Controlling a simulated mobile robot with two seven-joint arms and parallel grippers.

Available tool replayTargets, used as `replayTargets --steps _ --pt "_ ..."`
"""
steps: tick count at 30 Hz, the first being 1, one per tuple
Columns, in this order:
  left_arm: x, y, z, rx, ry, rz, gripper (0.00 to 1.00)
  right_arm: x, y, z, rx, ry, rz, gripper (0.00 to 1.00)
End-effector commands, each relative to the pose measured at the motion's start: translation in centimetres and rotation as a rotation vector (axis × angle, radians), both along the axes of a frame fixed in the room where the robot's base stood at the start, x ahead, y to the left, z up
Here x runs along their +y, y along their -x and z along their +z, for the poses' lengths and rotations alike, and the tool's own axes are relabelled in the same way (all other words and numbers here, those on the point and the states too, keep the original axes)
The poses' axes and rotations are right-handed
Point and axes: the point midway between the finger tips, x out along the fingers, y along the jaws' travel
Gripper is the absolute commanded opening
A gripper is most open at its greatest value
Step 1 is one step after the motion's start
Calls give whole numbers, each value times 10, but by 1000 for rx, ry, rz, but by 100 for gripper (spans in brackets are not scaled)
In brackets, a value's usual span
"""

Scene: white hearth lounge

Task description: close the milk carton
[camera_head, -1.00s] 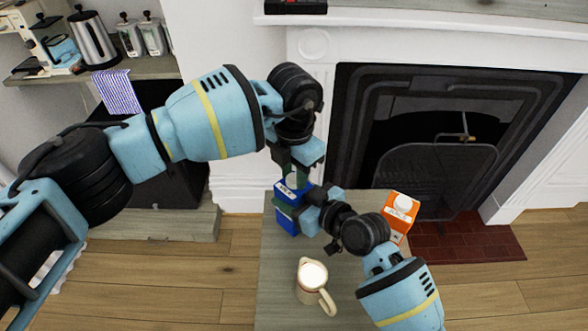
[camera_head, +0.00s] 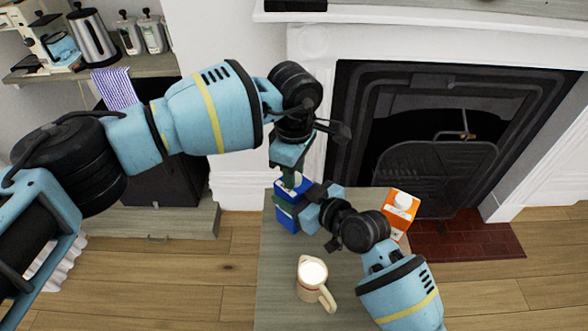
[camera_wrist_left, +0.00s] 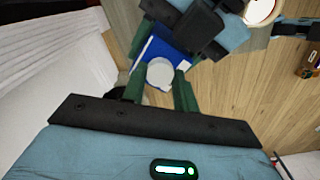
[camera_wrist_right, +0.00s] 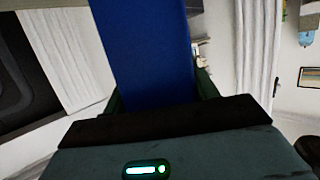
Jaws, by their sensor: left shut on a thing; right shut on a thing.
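The blue milk carton (camera_head: 287,219) stands upright at the far left of the small table, with a white round cap (camera_wrist_left: 160,73) on top. My left gripper (camera_head: 291,178) points down from above; its fingers are on either side of the cap and it is shut on it. My right gripper (camera_head: 304,212) reaches in from the right and is shut on the carton's body. The blue carton wall fills the middle of the right wrist view (camera_wrist_right: 145,50). Whether the cap is fully seated on the spout cannot be told; the fingers partly hide it.
An orange carton (camera_head: 401,212) with a white cap stands on the table behind my right wrist. A cream jug (camera_head: 312,285) of white liquid stands near the front. The table (camera_head: 275,290) is bare at the front left. A fireplace (camera_head: 440,130) is behind.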

Motion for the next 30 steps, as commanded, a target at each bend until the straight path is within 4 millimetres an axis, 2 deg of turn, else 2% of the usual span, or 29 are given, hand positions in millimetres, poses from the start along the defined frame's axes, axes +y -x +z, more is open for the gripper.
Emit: replayTargets --steps 30 --pt "0 1 0 -1 3 -1667 8 0 0 -1 1 1 0 0"
